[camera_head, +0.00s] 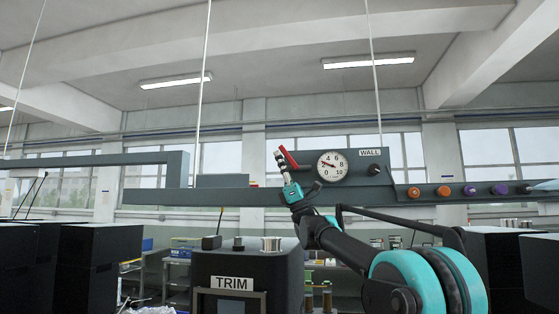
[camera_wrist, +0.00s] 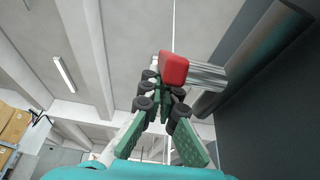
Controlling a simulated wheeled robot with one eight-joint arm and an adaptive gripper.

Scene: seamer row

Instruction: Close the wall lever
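The wall lever is a red handle (camera_head: 289,158), tilted up to the left beside the round gauge, on the grey panel marked WALL (camera_head: 370,152). In the wrist view its red end (camera_wrist: 173,68) shows at the fingertips, with a bare metal shaft (camera_wrist: 207,76) running right from it. My gripper (camera_head: 279,158) points up just left of the handle. In the wrist view my gripper (camera_wrist: 164,88) has its green fingers drawn together at the tips, and nothing shows clamped between them. The red end overlaps the tips in the picture; I cannot tell whether they touch.
The white-faced gauge (camera_head: 332,167) sits right of the lever. Orange and purple knobs (camera_head: 443,191) line the grey beam further right. A dark machine marked TRIM (camera_head: 232,283) stands below. Dark boxes (camera_head: 98,262) stand at left. In the wrist view a dark wall (camera_wrist: 275,115) fills the right.

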